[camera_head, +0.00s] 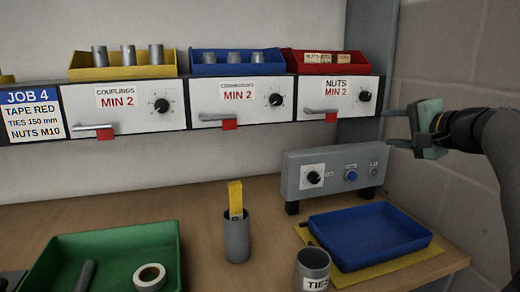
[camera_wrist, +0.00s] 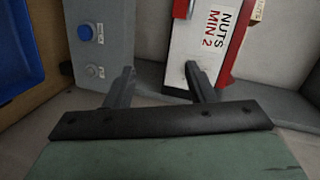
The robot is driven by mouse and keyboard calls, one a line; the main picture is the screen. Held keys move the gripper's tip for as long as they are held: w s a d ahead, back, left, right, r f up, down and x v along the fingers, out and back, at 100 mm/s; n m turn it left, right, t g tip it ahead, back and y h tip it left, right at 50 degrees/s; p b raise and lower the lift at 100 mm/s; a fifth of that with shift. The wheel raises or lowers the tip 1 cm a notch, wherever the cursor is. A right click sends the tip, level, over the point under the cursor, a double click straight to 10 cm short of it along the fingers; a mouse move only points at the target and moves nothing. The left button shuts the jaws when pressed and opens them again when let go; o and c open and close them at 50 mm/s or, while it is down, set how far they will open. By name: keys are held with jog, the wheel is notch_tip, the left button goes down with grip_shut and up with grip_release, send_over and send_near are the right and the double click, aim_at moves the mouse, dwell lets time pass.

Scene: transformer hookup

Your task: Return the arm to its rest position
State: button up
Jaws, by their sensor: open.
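My gripper (camera_head: 387,128) is at the right of the head view, in front of the right end of the drawer row and above the grey control box. Its two fingers are spread and point left, with nothing between them. In the wrist view my gripper (camera_wrist: 155,82) shows its two dark fingers apart and empty. Beyond them are the grey control box (camera_wrist: 103,58) with its blue button and the nuts drawer (camera_wrist: 201,38). My arm (camera_head: 490,135) reaches in from the right edge.
The nuts drawer (camera_head: 337,92) and red bin (camera_head: 318,69) are left of my gripper. The grey control box (camera_head: 334,162) and blue tray (camera_head: 370,237) sit below. A grey cup (camera_head: 236,240), a TIES cup (camera_head: 311,270) and a green tray (camera_head: 105,240) stand on the bench. A wall is at right.

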jog(key=s+a+f+n+g+p, duration=0.2)
jog(key=a+g+p, duration=0.1)
jog(key=a, duration=0.3)
jog(key=s+a+f+n+g+p, duration=0.1)
jog(key=s+a+f+g+p, duration=0.1)
jog(key=a+p, duration=0.25)
jog(key=s+a+f+n+g+p, duration=0.1)
jog(key=s+a+f+g+p, duration=0.1)
jog(key=s+a+p, duration=0.1)
jog(key=s+a+f+n+g+h+p, duration=0.1)
jog(key=s+a+f+n+g+p, duration=0.1)
jog(key=s, duration=0.4)
jog(key=s+a+f+n+g+p, duration=0.2)
jog(key=s+a+f+g+p, duration=0.1)
jog(key=s+a, duration=0.1)
jog(key=shift+s+a+f+h+p, duration=0.25)
jog(key=shift+s+h+p, duration=0.1)
jog(key=shift+s+h, duration=0.05)
jog(key=s+f+n+g+h+p, duration=0.2)
jog(key=s+f+n+h+p, duration=0.1)
jog(key=s, duration=0.7)
jog(key=shift+d+f+n+p, duration=0.3)
jog(key=shift+n+p, duration=0.25)
jog(key=shift+n, duration=0.15)
jog(key=shift+w, duration=0.1)
